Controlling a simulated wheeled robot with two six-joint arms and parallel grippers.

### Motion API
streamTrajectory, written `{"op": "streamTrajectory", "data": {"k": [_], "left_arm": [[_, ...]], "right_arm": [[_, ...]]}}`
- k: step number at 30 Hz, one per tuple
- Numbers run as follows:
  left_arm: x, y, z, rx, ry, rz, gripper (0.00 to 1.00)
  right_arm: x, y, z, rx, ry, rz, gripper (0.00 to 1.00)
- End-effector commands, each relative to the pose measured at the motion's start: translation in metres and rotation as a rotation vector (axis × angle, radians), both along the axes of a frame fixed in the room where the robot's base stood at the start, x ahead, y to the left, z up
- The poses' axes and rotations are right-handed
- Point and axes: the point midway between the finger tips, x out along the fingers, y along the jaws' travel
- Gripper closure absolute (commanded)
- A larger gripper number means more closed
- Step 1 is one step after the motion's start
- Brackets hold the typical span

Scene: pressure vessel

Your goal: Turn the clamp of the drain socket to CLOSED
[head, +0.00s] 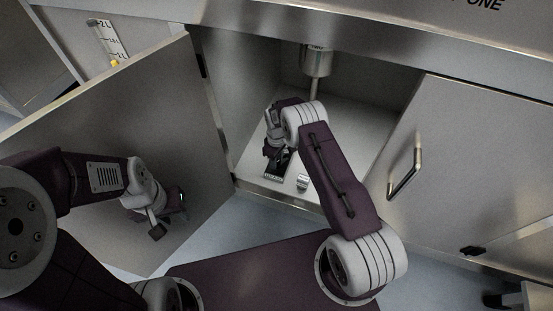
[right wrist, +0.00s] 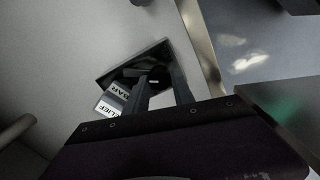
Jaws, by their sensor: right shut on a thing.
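My right gripper (head: 274,153) is inside the open cabinet, low near its front edge. In the right wrist view its two fingers (right wrist: 160,84) are shut on a small dark part over a black plate (right wrist: 115,76). The black plate also shows below the gripper in the head view (head: 277,168). I cannot tell the part's exact shape or whether it is the clamp. A metal cylinder (head: 317,61) with a thin pipe below it hangs from the cabinet top. No CLOSED mark is readable. My left gripper (head: 169,215) looks open and empty before the left door.
The left door (head: 100,110) stands swung open. The right door (head: 470,150) has a bar handle (head: 405,170). The cabinet floor behind is mostly clear.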

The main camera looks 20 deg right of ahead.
Motion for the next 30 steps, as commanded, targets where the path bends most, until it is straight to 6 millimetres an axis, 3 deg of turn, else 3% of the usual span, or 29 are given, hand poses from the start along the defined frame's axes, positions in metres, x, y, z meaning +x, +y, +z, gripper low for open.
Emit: {"op": "streamTrajectory", "data": {"k": [15,30], "left_arm": [[0.0,0.0,0.0071,0.0,0.0,0.0,0.64],[0.0,0.0,0.0085,0.0,0.0,0.0,0.64]], "right_arm": [[-0.0005,0.0001,0.0003,0.0,0.001,0.4,1.0],[-0.0006,0.0002,-0.0001,0.0,0.001,0.534,1.0]]}}
